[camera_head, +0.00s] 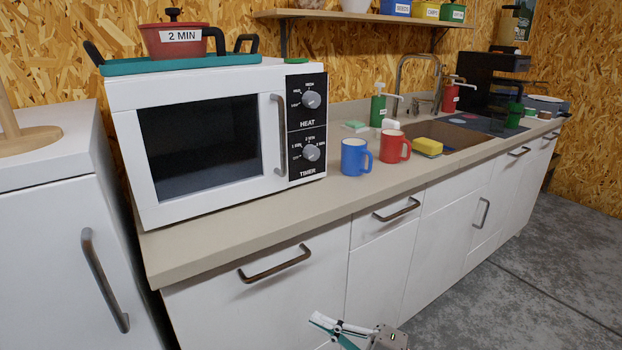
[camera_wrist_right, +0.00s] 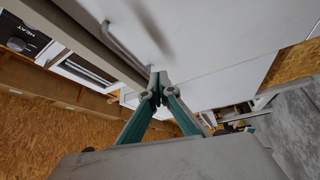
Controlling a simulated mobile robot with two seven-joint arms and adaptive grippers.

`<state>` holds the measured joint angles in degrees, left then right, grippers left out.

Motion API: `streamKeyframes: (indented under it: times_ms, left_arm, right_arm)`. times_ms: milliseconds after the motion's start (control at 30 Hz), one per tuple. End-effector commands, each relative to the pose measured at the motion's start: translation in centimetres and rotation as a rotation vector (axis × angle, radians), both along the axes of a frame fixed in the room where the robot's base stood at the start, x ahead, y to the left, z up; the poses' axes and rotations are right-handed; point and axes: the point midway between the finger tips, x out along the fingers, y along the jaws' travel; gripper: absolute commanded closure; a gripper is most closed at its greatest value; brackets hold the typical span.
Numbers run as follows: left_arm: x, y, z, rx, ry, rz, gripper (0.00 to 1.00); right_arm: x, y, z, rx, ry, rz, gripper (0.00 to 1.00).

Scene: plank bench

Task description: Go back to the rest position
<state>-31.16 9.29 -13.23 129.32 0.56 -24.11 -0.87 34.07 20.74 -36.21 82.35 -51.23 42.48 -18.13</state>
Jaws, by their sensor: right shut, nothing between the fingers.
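My right gripper (camera_head: 338,328) shows at the bottom of the head view, in front of the white cabinet doors and below the counter edge. In the right wrist view its two green fingers (camera_wrist_right: 155,84) meet at the tips, so it is shut, with nothing between them. It is apart from the drawer handle (camera_head: 275,264), which is above and to the left of it in the head view. My left gripper is in neither view.
A white microwave (camera_head: 285,85) stands on the counter (camera_head: 215,241). A red pot (camera_head: 172,40) sits on top of it. A blue mug (camera_head: 354,157), a red mug (camera_head: 393,147) and a yellow sponge (camera_head: 428,146) stand near the sink. Grey floor (camera_head: 560,255) is free at right.

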Motion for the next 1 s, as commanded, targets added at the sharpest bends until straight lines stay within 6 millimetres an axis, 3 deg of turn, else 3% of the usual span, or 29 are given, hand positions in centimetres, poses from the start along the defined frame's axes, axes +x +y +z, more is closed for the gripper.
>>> streamKeyframes:
  times_ms: [33, 167, 467, 667, 800, 1000]
  left_arm:
    - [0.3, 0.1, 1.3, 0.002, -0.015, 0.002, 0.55]
    - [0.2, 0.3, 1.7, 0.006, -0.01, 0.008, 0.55]
    - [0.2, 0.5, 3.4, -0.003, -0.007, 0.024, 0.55]
    - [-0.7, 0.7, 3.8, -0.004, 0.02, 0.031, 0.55]
    - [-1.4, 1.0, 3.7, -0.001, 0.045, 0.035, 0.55]
    - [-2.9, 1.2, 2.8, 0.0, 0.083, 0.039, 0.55]
  right_arm:
    - [-0.6, -0.3, 1.9, 0.048, 0.036, -0.05, 1.0]
    - [-1.9, -2.0, 2.3, 0.156, 0.179, -0.185, 1.0]
    - [-7.3, -7.9, -0.8, 0.354, 0.576, -0.498, 1.0]
    - [-14.0, -12.4, -4.9, 0.446, 0.879, -0.705, 1.0]
    - [-20.0, -15.1, -7.8, 0.485, 1.086, -0.839, 1.0]
    - [-26.8, -17.4, -10.3, 0.508, 1.287, -0.962, 1.0]
